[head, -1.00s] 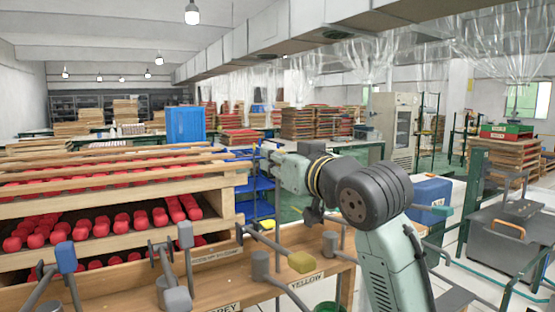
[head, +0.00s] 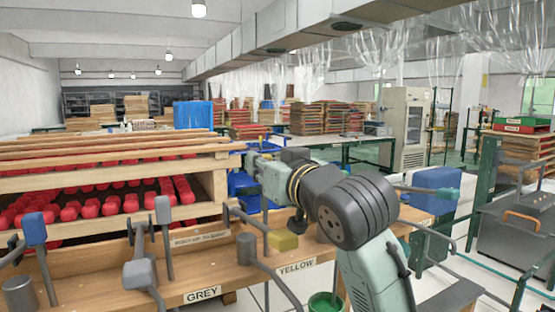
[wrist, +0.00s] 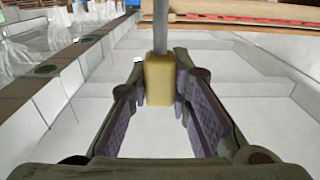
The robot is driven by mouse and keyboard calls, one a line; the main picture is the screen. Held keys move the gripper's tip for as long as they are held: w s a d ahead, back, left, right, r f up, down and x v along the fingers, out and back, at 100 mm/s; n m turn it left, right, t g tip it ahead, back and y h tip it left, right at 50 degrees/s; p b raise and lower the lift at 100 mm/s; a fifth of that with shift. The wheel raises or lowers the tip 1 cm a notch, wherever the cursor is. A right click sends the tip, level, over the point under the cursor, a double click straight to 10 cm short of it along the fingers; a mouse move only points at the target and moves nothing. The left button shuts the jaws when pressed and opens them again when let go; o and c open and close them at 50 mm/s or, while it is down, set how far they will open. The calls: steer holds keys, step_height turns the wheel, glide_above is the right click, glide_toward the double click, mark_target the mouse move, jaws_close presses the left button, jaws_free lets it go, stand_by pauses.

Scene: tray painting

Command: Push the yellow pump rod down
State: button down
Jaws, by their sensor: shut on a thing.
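The yellow pump rod ends in a yellow block (head: 283,240) on a grey bar, above the bench's YELLOW label (head: 297,267). In the head view, my gripper (head: 297,222) is a small dark shape at the block's upper right, mostly hidden by my arm. In the wrist view, my gripper (wrist: 158,92) has its two fingers on either side of the yellow block (wrist: 158,75), shut on it. The grey rod (wrist: 160,28) runs from the block to the top of that view.
A blue-tipped lever (head: 34,230) and grey-tipped levers (head: 162,210) stand to the left. A wooden rack (head: 215,205) of red pieces is behind them. A green bucket (head: 325,302) is below the bench edge.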

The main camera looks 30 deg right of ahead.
steer(key=shift+f, duration=0.95)
steer(key=c, duration=1.4)
jaws_free()
steer(key=shift+c, duration=0.2)
steer(key=s, duration=1.2)
steer(key=shift+a, duration=0.35)
